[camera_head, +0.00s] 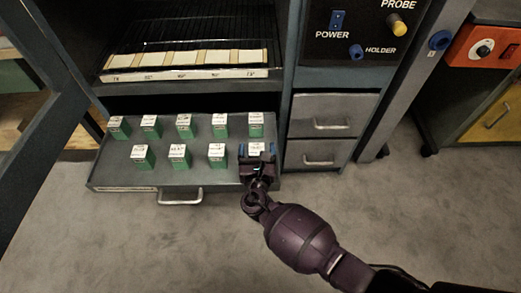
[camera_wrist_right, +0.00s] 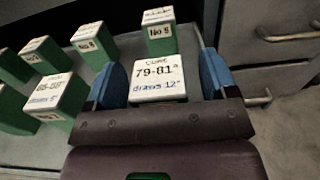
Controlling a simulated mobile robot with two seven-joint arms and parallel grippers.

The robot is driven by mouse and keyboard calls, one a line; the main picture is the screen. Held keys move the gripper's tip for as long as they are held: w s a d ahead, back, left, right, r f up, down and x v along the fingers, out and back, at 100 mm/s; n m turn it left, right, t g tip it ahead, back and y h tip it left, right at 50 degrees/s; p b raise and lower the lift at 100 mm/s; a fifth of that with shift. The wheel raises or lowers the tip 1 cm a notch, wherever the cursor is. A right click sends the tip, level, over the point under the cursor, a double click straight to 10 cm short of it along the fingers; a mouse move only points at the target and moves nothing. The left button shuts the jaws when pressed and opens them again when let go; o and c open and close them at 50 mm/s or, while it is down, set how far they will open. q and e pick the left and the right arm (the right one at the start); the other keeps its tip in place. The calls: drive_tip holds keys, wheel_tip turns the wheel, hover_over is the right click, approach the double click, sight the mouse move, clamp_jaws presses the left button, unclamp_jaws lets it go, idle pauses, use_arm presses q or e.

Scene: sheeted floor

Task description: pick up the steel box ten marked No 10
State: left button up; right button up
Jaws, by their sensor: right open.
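Several small green boxes with white labelled tops stand in two rows on a pulled-out drawer (camera_head: 115,170). My right gripper (camera_head: 257,152) is over the rightmost box of the front row (camera_head: 256,146). In the right wrist view, that box (camera_wrist_right: 158,80) sits between the blue fingers, which stand apart on its left and right. Its top reads "CURE 79-81°" and "draws 12"". Its front is hidden by my gripper, and I cannot read No 10 on any box. My left gripper is not in view.
Another box (camera_wrist_right: 159,30), its front marked with a single-digit number, stands just behind. More boxes (camera_wrist_right: 55,97) stand to the left. The drawer's handle (camera_head: 180,197) sticks out in front. A cabinet with two closed drawers (camera_head: 330,125) is close on the right.

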sight(257, 148)
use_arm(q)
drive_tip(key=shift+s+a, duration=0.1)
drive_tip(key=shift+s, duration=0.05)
use_arm(e)
drive_tip(key=shift+s+a, duration=0.1)
drive_tip(key=shift+c, duration=0.2)
drive_tip(key=c, duration=1.1)
drive_tip(key=shift+c, duration=0.2)
drive_tip(key=shift+r, duration=0.15)
drive_tip(key=shift+r, duration=0.35)
drive_tip(key=r+p, duration=0.2)
drive_tip(key=r, duration=0.3)
drive_tip(key=shift+w+r+p, duration=0.25)
drive_tip(key=shift+p, duration=0.15)
use_arm(q)
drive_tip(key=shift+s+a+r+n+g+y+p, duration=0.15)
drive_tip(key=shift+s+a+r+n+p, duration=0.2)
drive_tip(key=shift+p, duration=0.7)
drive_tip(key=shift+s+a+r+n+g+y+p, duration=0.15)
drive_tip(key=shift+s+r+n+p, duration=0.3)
drive_tip(key=shift+p, duration=0.65)
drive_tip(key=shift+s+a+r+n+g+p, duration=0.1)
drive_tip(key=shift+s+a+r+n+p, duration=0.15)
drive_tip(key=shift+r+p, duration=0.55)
use_arm(e)
wheel_tip(257, 148, up, 14)
drive_tip(key=shift+s+f, duration=0.15)
drive_tip(key=shift+s, duration=0.1)
